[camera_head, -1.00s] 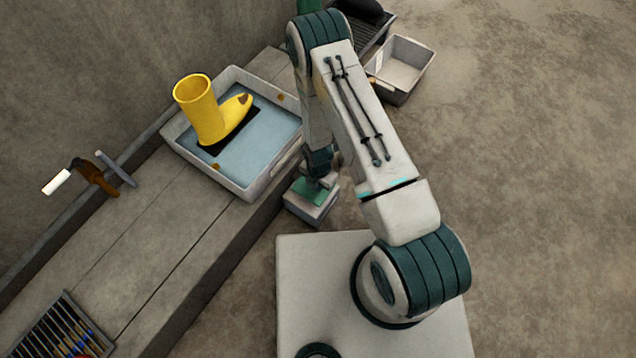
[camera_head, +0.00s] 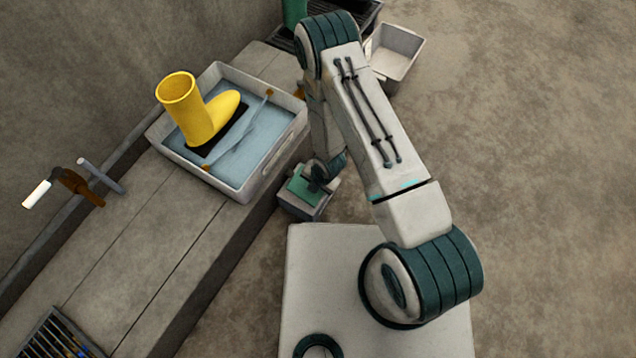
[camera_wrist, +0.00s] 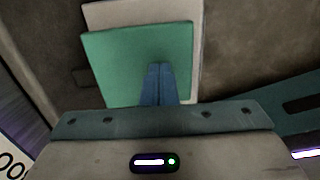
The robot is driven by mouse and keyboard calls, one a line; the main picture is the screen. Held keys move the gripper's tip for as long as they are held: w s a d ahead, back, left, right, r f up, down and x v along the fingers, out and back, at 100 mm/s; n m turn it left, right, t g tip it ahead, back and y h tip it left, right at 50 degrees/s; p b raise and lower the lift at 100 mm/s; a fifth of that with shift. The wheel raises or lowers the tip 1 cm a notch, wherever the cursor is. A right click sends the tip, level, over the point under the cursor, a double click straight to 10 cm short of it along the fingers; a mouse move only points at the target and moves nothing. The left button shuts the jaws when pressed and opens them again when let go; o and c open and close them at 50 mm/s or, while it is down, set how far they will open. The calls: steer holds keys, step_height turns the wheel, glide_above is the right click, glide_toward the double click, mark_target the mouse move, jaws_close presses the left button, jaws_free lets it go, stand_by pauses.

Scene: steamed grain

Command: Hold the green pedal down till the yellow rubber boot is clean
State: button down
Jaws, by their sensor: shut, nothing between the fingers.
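The yellow rubber boot (camera_head: 203,112) stands upright in a pale tray (camera_head: 238,190) on the bench, toe to the right. Its visible side looks plain yellow, with no brown patch on the toe. Thin pale streaks like water jets run across the tray beside it. The green pedal (camera_head: 299,185) tops a grey box on the floor beside the bench. My gripper (camera_head: 314,186) is down at the pedal. In the wrist view the shut, empty fingers (camera_wrist: 157,70) lie over the green plate (camera_wrist: 118,62) and appear to touch it. The boot's far side is hidden.
A brown tool with a white handle (camera_head: 38,194) and a grey bar (camera_head: 100,176) lie at the bench's wall side. A dark rack (camera_head: 58,335) is at the lower left. A pale bin (camera_head: 397,55) stands behind my arm. Floor to the right is clear.

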steer(key=shift+s+a+f, duration=0.1)
steer(key=shift+s+f, duration=0.1)
steer(key=shift+s, duration=0.1)
steer(key=shift+r, duration=0.2)
steer(key=d+p+v, duration=0.1)
steer(key=p+v, duration=0.5)
steer(key=v, duration=0.8)
steer(key=shift+w+p, duration=0.2)
steer(key=shift+p, duration=0.1)
steer(key=shift+f, duration=0.1)
